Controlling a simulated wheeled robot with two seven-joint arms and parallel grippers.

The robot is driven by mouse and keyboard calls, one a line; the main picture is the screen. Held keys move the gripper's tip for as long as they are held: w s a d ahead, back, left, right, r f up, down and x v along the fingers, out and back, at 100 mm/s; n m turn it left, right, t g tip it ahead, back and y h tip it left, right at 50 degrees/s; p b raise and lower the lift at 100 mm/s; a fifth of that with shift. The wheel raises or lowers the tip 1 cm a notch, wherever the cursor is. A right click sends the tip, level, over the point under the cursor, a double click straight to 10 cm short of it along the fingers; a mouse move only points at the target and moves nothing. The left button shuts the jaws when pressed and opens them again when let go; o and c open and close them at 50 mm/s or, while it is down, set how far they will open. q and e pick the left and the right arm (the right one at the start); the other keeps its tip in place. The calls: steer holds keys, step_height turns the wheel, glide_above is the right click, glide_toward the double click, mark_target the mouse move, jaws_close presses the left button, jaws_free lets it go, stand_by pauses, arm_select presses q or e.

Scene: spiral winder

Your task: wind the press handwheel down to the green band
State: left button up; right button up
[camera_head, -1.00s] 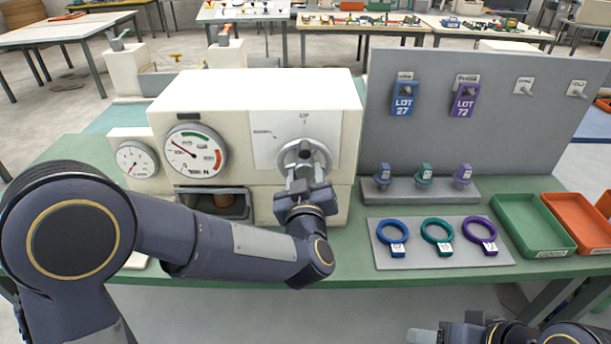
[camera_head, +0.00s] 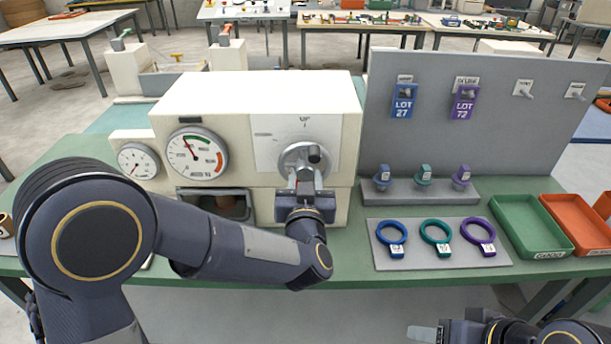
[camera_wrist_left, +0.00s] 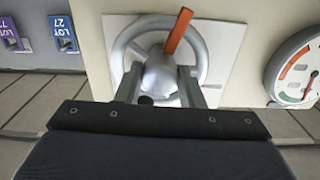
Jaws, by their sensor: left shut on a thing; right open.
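The press (camera_head: 255,92) is a cream box with a silver handwheel (camera_head: 290,160) on a white plate at its right front. My left gripper (camera_head: 304,182) is shut on the handwheel; in the left wrist view its fingers lie either side of the hub, over the lower rim (camera_wrist_left: 118,52). An orange bar (camera_wrist_left: 178,30) crosses the wheel's top there. The large dial (camera_head: 196,165) has a green band (camera_head: 197,138) at the top and an orange one at right. Its red needle points up-left, close to the green band's left end. My right gripper (camera_head: 425,333) is open and empty at the bottom edge.
A smaller dial (camera_head: 138,161) sits left of the large one. To the right are a grey board (camera_head: 485,125) with lot tags, several coloured rings, and green (camera_head: 530,225) and orange trays.

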arm_select(q)
steer(key=shift+m+p, duration=0.3)
steer(key=shift+m, duration=0.6)
steer(key=shift+f, duration=0.1)
steer(key=o, duration=1)
steer(key=shift+s, duration=0.15)
steer(key=s+b, duration=0.1)
steer(key=s, duration=0.6)
steer(key=shift+s, duration=0.3)
